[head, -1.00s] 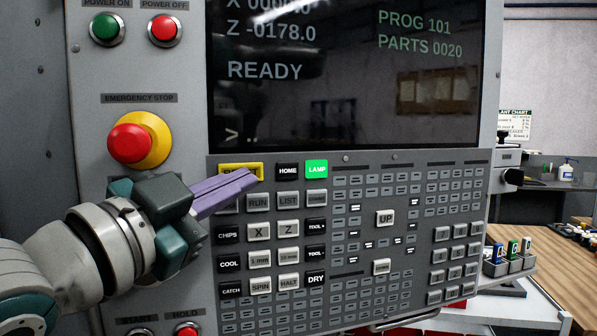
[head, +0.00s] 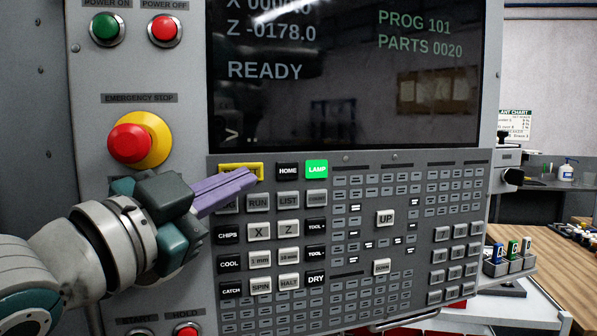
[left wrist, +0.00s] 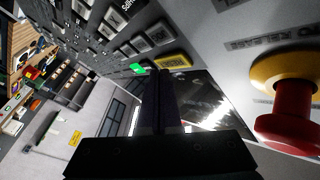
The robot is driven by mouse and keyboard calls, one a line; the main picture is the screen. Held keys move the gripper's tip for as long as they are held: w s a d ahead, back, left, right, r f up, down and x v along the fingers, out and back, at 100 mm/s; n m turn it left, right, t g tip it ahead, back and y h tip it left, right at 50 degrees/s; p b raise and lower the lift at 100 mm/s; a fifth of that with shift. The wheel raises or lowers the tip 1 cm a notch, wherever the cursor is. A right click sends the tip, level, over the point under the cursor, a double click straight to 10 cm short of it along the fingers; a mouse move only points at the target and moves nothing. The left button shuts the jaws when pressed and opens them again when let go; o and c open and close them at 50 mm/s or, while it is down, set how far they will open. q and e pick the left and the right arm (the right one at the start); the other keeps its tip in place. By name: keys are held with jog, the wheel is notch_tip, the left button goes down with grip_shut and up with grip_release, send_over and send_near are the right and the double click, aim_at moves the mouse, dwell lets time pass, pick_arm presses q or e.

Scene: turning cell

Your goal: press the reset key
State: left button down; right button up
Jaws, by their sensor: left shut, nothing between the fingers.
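The yellow-framed key (head: 230,168) sits at the top left of the keypad. Its label is mostly covered by my fingers in the head view, so I cannot read it as reset there. It also shows in the left wrist view as a yellow key (left wrist: 173,62) beyond the fingers. My left gripper (head: 253,177) is shut and empty, its purple fingers pointing at the panel with the tips over the lower right part of that key. I cannot tell whether the tips touch it. My right gripper is not in view.
The red emergency stop (head: 130,143) with its yellow collar is just above and left of my gripper. The HOME key (head: 287,171) and lit green LAMP key (head: 316,169) lie right of the yellow key. The screen (head: 340,80) reads READY.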

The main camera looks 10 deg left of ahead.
pick_arm(q)
jog(key=shift+w+a, duration=0.2)
jog(key=shift+w, duration=0.25)
dwell(0.6)
jog(key=shift+s, duration=0.1)
jog(key=shift+s+d+p, duration=0.35)
jog(key=shift+s, duration=0.25)
jog(key=s, duration=0.1)
jog(key=s+d+p, duration=0.1)
jog(key=s, duration=0.1)
jog(key=s+d+p, duration=0.1)
jog(key=shift+s+d, duration=0.15)
jog(key=shift+s, duration=0.05)
dwell(0.4)
dwell(0.3)
